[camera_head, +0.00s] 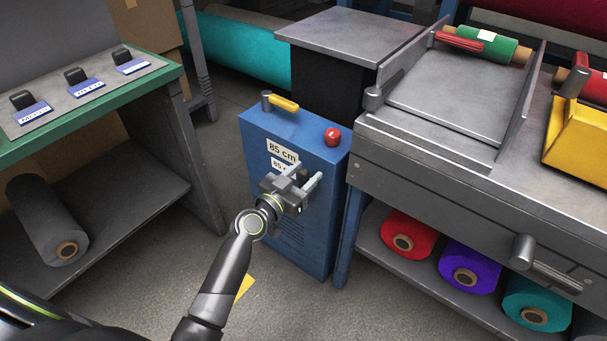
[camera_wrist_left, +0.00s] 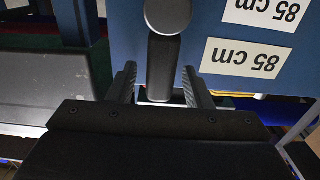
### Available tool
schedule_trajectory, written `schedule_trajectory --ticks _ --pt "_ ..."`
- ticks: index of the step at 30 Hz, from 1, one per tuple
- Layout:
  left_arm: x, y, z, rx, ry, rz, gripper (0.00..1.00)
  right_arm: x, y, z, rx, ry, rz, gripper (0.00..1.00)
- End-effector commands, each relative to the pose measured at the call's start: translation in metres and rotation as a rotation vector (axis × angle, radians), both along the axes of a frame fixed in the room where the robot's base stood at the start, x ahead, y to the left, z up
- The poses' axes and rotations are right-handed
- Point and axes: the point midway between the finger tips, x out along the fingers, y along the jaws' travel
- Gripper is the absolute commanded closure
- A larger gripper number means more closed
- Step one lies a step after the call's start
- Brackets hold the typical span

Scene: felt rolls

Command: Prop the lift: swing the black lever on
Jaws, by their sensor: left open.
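The blue lift cabinet (camera_head: 300,225) stands in the middle, with white "85 cm" labels on its front. In the left wrist view, the black lever (camera_wrist_left: 162,68) extends down the picture from a round grey hub (camera_wrist_left: 168,12) on the cabinet face. My left gripper (camera_head: 312,176) is at the cabinet's front, beside the lower label. Its open fingers show in the wrist view (camera_wrist_left: 162,88), one on each side of the lever, with gaps left and right. In the head view the gripper mostly hides the lever. The grey lift platform (camera_head: 350,34) is behind the cabinet. My right gripper is not in view.
A yellow handle (camera_head: 284,103) and a red button (camera_head: 332,137) are on the cabinet top. A grey workbench (camera_head: 430,140) stands close at right, with felt rolls (camera_head: 408,237) below. A green-edged bench (camera_head: 150,83) with black switches is at left. Floor between is mostly clear.

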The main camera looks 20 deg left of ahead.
Motion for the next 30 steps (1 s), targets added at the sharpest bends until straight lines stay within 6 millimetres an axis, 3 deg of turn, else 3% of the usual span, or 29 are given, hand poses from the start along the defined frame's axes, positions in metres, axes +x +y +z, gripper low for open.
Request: schedule_trajectory --ticks 5,15,30 --pt "-0.0001 -0.0001 -0.0001 0.0 0.0 0.0 0.55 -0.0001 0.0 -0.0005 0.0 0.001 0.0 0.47" --pt "-0.0003 0.0 -0.0001 -0.001 0.0 0.0 0.99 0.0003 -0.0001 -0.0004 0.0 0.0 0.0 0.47" --pt "0.0033 0.0 -0.0014 0.013 -0.005 0.0 1.0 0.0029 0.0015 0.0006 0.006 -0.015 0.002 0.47"
